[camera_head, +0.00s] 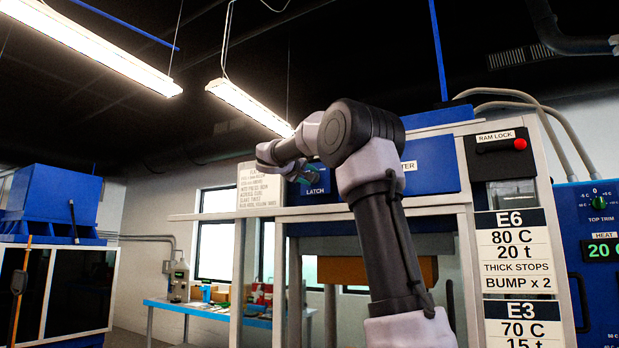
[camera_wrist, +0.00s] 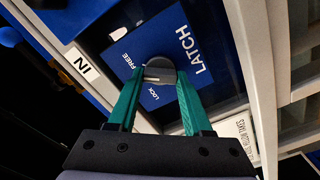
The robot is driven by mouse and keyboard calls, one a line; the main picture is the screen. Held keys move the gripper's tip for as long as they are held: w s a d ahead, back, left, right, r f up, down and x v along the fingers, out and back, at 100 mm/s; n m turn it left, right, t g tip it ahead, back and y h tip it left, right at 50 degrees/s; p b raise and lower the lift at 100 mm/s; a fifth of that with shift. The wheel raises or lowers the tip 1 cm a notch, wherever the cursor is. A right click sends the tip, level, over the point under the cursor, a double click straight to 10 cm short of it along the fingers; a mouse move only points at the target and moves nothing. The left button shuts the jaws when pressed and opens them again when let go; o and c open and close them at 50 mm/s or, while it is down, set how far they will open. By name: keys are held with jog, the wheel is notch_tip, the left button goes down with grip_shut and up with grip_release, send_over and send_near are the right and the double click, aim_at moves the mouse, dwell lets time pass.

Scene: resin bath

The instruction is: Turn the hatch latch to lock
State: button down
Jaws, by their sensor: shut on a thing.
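In the wrist view, the hatch latch (camera_wrist: 160,66) is a dark round knob with a pale bar on a blue panel (camera_wrist: 160,38) printed LATCH, FREE and LOCK. My gripper (camera_wrist: 160,74) has its two teal fingers on either side of the knob, shut on it. FREE is printed to the upper left of the knob and LOCK just below it. I cannot tell exactly which mark the knob points to. In the head view, the LATCH panel (camera_head: 314,186) shows at the middle, and my arm hides the knob and most of the gripper.
Pale frame posts (camera_wrist: 240,45) stand beside the panel in the wrist view. In the head view, a RAM LOCK box (camera_head: 502,158) and a blue control panel (camera_head: 600,225) stand to the right. A blue workbench (camera_head: 165,305) stands behind.

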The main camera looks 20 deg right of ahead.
jog(key=shift+f+n, duration=0.2)
jog(key=shift+n, duration=8)
jog(key=shift+c, duration=1.6)
grip_release()
jog(key=v, duration=1)
jog(key=shift+s+a, duration=0.25)
jog(key=shift+a, duration=0.05)
